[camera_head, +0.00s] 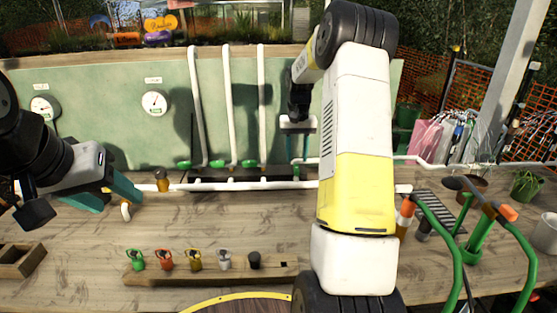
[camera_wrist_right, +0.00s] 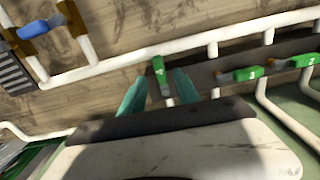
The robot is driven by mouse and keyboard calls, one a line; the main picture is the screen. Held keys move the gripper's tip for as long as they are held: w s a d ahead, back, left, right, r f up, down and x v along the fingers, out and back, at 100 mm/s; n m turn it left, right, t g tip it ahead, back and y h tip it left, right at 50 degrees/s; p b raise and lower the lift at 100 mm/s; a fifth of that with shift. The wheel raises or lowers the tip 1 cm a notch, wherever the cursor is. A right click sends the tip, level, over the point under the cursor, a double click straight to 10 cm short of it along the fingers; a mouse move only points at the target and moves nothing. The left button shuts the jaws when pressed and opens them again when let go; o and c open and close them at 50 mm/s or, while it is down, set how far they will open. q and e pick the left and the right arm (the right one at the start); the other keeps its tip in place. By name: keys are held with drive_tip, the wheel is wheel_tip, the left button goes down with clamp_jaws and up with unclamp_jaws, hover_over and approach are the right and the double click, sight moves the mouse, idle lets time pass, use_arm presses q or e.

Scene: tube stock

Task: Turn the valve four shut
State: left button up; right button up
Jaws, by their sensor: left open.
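In the right wrist view, the green handle of valve four (camera_wrist_right: 158,68) stands between the teal fingers of my right gripper (camera_wrist_right: 160,88). The gripper is open, with one finger on each side and a narrow gap around the handle. The handle lies roughly in line with its white pipe; its number is hard to read. In the head view my right gripper (camera_head: 302,145) is at the right end of the valve row and hides valve four. My left gripper (camera_head: 108,194) is open and empty above the bench at the left.
The other green handles (camera_wrist_right: 240,75) lie across their pipes; several show in the head view (camera_head: 217,164). A white pipe (camera_head: 230,186) runs along the bench. Two gauges (camera_head: 154,102) hang on the green panel (camera_head: 110,130).

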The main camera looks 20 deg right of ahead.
sight(296, 167)
drive_tip(key=shift+f, duration=2.1)
clamp_jaws()
